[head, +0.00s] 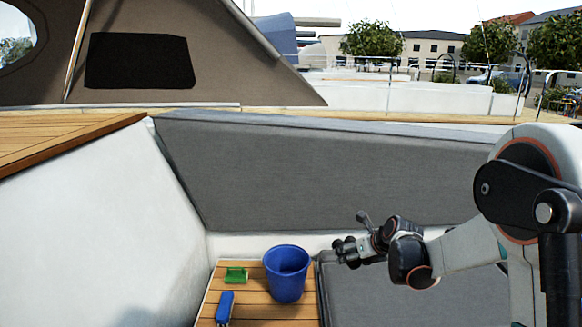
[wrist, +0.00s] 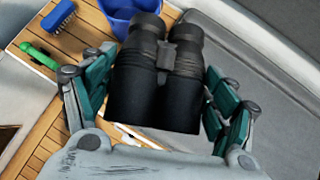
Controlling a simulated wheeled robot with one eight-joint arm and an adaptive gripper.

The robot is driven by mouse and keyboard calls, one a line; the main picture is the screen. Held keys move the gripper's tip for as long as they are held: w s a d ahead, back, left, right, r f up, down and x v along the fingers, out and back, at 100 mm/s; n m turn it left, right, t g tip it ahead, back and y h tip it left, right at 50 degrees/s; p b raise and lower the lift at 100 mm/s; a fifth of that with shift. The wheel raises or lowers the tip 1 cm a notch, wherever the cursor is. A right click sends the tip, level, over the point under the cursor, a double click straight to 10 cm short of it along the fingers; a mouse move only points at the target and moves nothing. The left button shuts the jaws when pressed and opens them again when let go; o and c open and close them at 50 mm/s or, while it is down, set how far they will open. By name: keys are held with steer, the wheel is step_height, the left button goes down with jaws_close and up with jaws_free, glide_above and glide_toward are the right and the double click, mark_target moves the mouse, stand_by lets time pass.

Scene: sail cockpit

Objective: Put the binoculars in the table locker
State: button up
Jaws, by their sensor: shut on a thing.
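The black binoculars (wrist: 158,85) fill the middle of the wrist view, between the teal finger pads of my gripper (wrist: 160,95). My gripper is shut on them, with a pad on either side. In the head view my gripper (head: 362,240) is right of centre, held above the grey cushion to the right of the blue bucket. The binoculars show there only as a small dark shape (head: 345,251) at its end. I cannot make out the table locker for certain in either view.
The blue bucket (head: 286,276) stands on the slatted wooden floor (head: 255,315). A green item (head: 236,275) and a blue brush (head: 225,306) lie left of it. A grey cushion (head: 400,295) is on the right, a grey backrest (head: 320,175) behind. A white wall (head: 90,235) rises left.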

steer(key=s+r, duration=0.3)
steer(key=s, duration=0.4)
steer(key=s+r, duration=0.4)
steer(key=s, duration=0.3)
steer(key=shift+s+r+m+h, duration=0.2)
steer(key=shift+r+m+h, duration=0.1)
steer(key=shift+m, duration=0.1)
steer(key=shift+d, duration=0.1)
